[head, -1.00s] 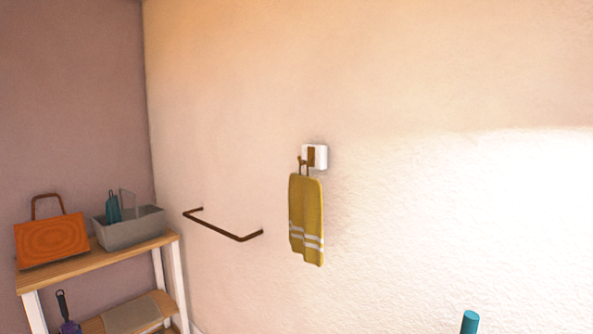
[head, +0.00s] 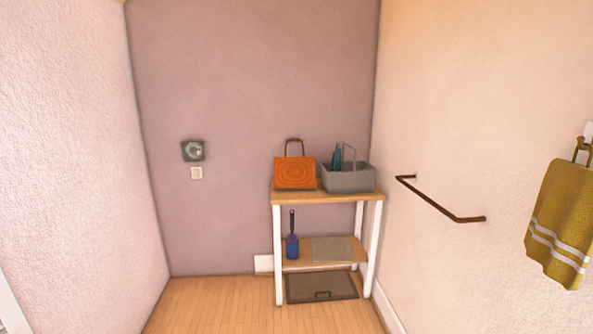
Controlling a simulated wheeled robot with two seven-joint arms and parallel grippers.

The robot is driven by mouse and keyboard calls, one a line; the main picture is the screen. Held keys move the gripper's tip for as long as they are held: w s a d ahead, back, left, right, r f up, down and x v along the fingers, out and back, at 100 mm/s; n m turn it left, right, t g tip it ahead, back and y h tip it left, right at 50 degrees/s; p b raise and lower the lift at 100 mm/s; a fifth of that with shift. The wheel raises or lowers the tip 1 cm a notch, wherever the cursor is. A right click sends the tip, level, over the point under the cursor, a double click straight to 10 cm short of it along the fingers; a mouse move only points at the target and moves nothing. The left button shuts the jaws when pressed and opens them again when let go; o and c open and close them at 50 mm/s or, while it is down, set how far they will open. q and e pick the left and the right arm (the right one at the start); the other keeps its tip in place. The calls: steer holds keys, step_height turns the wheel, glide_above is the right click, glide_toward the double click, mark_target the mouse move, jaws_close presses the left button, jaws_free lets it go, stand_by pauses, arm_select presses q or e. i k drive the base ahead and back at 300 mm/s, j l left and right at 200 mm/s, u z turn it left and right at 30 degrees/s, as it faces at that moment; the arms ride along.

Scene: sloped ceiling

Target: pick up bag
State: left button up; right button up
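An orange bag (head: 295,174) with a brown handle stands upright on the top board of a small shelf (head: 311,197) against the far wall. A grey caddy (head: 348,179) with a teal bottle in it stands just to the bag's right. The bag is fully in view and nothing covers it. Neither of my grippers shows in the head view.
A towel bar (head: 440,204) and a yellow towel (head: 560,224) project from the right wall. Wooden floor (head: 215,302) left of the shelf is clear.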

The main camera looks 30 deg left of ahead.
mark_target(290, 172)
steer(key=i+j, duration=0.15)
steer(key=j, duration=0.2)
steer(key=i+j, duration=0.2)
steer(key=j, duration=0.2)
steer(key=i+j, duration=0.15)
steer(key=j, duration=0.2)
steer(key=i+j, duration=0.2)
steer(key=j, duration=0.15)
steer(key=i+j, duration=0.15)
steer(key=j, duration=0.25)
steer(key=i+j+z, duration=0.1)
steer(key=j, duration=0.25)
steer(key=i+j, duration=0.4)
steer(key=j, duration=0.35)
